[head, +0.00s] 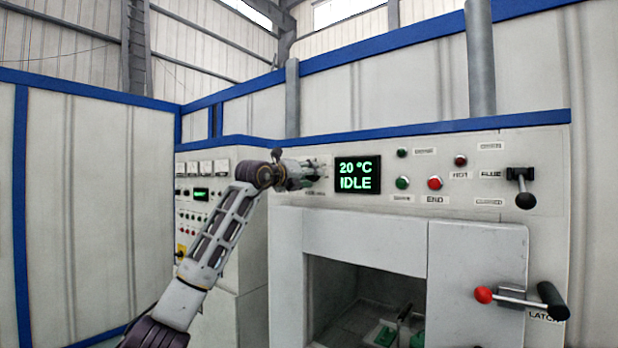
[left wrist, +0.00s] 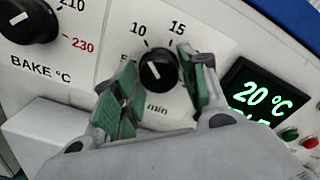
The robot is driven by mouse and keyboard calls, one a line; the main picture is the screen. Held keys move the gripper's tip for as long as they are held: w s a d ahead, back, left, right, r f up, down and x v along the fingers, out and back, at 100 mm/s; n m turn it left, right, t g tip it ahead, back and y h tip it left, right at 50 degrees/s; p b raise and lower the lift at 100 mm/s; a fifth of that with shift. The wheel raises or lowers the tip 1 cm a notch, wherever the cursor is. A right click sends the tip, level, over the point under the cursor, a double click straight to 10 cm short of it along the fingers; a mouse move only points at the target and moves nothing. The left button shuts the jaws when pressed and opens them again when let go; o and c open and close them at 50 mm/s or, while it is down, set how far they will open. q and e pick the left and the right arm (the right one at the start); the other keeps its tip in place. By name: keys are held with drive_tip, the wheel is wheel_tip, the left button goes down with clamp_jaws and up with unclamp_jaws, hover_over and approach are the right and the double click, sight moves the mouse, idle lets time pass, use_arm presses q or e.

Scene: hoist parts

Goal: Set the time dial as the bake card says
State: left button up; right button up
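The time dial (left wrist: 160,74) is a black round knob on a white panel, with 10 and 15 printed above it and "min" below. Its white mark points up and slightly left, towards the 10 side. My left gripper (left wrist: 158,62) is open, with one green-padded finger on each side of the dial and gaps showing between fingers and knob. In the head view my left gripper (head: 316,172) is at the panel, left of the display, and hides the dial. I see no bake card in either view. My right gripper is not in view.
The BAKE °C dial (left wrist: 30,18) is left of the time dial. The display (head: 357,175) reads 20 °C IDLE. Buttons and a black lever (head: 523,188) are to its right. Below are an open furnace chamber (head: 365,295) and a latch handle (head: 515,296).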

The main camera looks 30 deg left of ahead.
use_arm(q)
drive_tip(key=shift+o, duration=0.9)
drive_tip(key=s, duration=1.2)
drive_tip(key=shift+a, duration=0.45)
drive_tip(key=shift+w+f, duration=0.1)
